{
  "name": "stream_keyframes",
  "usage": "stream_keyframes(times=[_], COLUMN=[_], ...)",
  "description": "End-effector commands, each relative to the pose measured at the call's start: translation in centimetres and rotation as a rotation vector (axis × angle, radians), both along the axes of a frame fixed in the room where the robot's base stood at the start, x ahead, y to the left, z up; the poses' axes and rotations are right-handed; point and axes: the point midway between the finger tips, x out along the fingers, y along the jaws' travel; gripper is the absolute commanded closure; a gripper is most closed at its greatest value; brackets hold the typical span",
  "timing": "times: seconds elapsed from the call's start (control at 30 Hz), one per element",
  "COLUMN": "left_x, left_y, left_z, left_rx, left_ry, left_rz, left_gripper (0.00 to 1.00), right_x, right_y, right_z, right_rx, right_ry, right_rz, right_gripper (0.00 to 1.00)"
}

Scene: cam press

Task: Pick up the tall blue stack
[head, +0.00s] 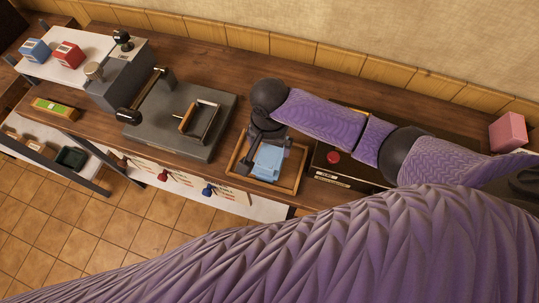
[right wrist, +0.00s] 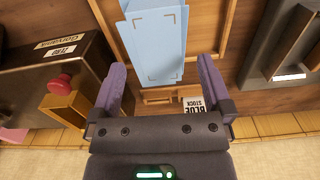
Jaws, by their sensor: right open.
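The tall blue stack (head: 268,162) is a light blue block in a shallow wooden tray (head: 236,158). In the right wrist view the blue stack (right wrist: 155,42) shows dark corner marks on its face. My right gripper (head: 263,150) is over the tray, with its fingers apart. In the right wrist view the right gripper (right wrist: 163,80) is open, and the stack's near end lies between and just beyond the fingertips. I cannot tell whether a finger touches it. My left gripper is not in view.
A grey press plate (head: 205,140) with a handle stands left of the tray. A dark box with a red button (head: 333,157) is right of it. A pink block (head: 508,131) is at the far right. Blue (head: 35,50) and red (head: 67,55) boxes sit on the white shelf at upper left.

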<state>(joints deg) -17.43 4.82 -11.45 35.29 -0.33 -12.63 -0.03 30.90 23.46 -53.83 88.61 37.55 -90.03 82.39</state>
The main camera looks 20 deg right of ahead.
Motion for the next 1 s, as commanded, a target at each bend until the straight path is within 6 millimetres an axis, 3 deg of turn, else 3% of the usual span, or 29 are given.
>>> stream_keyframes(times=[0.1,0.2,0.43,0.9,1.0], left_x=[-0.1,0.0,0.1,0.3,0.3], left_y=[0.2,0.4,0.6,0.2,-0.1], left_z=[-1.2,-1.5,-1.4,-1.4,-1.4], left_rx=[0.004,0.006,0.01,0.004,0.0], left_ry=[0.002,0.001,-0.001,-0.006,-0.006], left_rz=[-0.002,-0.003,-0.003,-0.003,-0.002], left_gripper=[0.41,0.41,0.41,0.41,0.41], right_x=[-0.1,-0.1,-0.1,-0.1,-0.1], right_y=[-0.3,-0.2,-0.2,-0.2,-0.2], right_z=[-2.9,-4.0,-4.0,-4.0,-4.0], right_rx=[-0.002,-0.002,-0.001,-0.001,-0.001], right_ry=[0.002,0.001,-0.001,-0.001,-0.001], right_rz=[-0.001,0.0,0.0,0.0,0.0], right_gripper=[0.0,0.0,0.0,1.0,1.0])
